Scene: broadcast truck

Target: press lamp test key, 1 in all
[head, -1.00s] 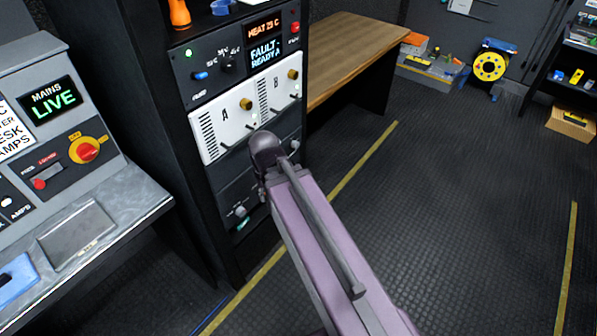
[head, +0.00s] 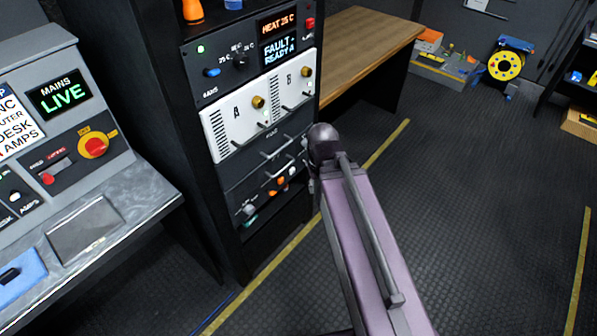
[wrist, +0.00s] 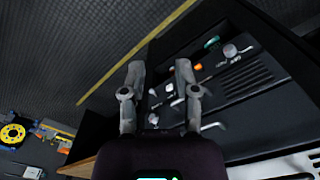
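No label reading "lamp test" is legible, so I cannot tell which control is that key. The dark lower rack panel (head: 262,195) carries small orange controls (head: 281,181), a grey knob (head: 249,208) and a teal piece (head: 250,221). In the wrist view an orange control (wrist: 197,67), the grey knob (wrist: 230,50) and the teal piece (wrist: 211,43) show right of my gripper (wrist: 159,69). My gripper is open, its two fingers apart with nothing between them. In the head view my arm mostly hides it, right of the rack. Contact with the panel is not visible.
Above are the white A/B panel (head: 262,103) with protruding handles and a dark panel with a "FAULT - READY A" display (head: 280,51). A wooden bench (head: 365,45) is behind.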

